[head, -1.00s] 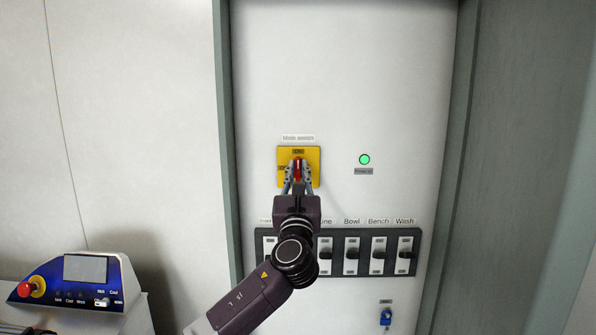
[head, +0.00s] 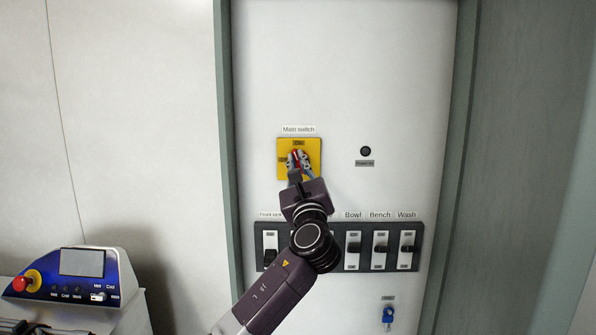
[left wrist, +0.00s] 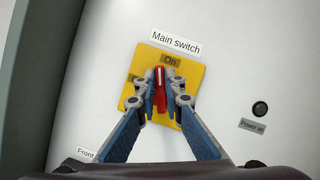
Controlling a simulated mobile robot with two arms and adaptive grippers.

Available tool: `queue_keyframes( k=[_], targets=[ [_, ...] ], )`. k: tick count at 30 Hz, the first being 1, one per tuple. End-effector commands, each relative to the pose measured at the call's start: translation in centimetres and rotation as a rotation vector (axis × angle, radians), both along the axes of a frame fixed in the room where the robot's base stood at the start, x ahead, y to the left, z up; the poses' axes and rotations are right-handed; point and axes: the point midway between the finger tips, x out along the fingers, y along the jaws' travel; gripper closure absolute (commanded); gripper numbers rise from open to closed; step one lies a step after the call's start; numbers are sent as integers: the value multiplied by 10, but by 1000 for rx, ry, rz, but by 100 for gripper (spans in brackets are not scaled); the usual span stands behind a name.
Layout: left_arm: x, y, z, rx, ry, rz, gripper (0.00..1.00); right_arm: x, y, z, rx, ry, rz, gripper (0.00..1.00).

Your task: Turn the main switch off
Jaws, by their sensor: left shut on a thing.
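The main switch is a yellow plate (head: 314,144) with a red handle (head: 295,156), on the white panel under a "Main switch" label (head: 298,129). My left gripper (head: 298,157) is shut on the red handle, which also shows between the fingers in the left wrist view (left wrist: 160,90). The handle leans off upright, its top toward the left, relative to the plate. An "On" mark is at the plate's top; a mark at its left is partly hidden by a finger. The "Power on" lamp (head: 365,151) is dark. My right gripper is not in view.
A row of labelled breakers (head: 380,250) lies below, partly covered by my left arm. A blue key-like part (head: 388,315) is under it. A control box (head: 75,275) with a red button stands at lower left. The panel's upper area is clear.

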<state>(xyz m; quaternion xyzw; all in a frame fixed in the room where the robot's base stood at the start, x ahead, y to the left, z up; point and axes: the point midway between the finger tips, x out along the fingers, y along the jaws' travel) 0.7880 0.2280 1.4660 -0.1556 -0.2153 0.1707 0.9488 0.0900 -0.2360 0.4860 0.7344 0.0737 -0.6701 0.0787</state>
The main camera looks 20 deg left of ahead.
Motion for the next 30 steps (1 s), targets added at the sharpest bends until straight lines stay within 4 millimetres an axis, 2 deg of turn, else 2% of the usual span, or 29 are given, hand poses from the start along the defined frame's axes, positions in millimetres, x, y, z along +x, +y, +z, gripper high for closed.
queue_keyframes(
  k=[1,3,12,30],
  targets=[
    [0,-1,-4,-47,-13,-2,100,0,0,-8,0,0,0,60],
    [0,-1,-4,-112,-32,-1,100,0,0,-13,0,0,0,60],
    [-1,1,-4,-385,-110,-1,100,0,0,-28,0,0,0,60],
    [-1,3,-5,-925,-263,0,100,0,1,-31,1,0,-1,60]
  ],
)
